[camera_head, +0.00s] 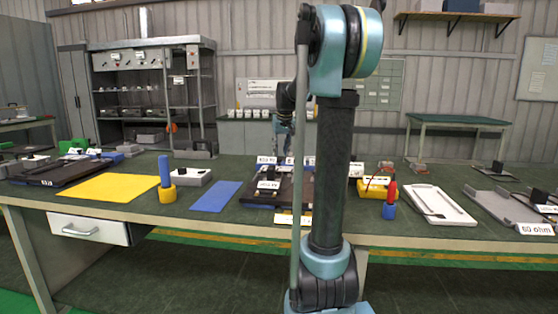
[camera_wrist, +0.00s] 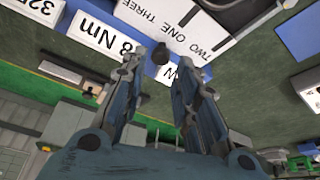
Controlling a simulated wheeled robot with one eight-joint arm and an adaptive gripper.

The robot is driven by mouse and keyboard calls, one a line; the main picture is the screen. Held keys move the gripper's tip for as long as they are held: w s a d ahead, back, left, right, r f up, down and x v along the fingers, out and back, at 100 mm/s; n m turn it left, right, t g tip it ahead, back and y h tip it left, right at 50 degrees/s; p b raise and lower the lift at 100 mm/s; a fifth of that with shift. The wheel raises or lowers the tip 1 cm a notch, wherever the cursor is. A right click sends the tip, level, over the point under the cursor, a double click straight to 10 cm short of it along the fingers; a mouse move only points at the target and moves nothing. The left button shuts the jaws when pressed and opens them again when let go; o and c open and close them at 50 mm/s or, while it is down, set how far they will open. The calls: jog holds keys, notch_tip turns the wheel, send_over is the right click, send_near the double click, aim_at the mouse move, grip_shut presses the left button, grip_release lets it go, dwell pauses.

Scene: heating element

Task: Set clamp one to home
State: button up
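In the wrist view, a white plate (camera_wrist: 180,22) reads TWO, ONE, THREE upside down. A small dark knob (camera_wrist: 161,54) shows near it, between my fingertips in the picture; I cannot tell whether it belongs to clamp one. My gripper (camera_wrist: 160,60) is open, its two blue-grey fingers apart, with nothing visibly held. In the head view, my gripper (camera_head: 284,138) is partly hidden by my arm, above a dark fixture (camera_head: 262,192) on the green table. The clamp itself and its position cannot be made out.
A blue mat (camera_head: 216,196), a blue-handled tool in a yellow holder (camera_head: 167,180) and a yellow mat (camera_head: 108,187) lie left of the fixture. A red-handled tool (camera_head: 390,200) and a white tray (camera_head: 440,206) are at right.

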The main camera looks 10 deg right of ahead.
aim_at(278, 165)
jog(key=shift+x, duration=2.35)
grip_shut()
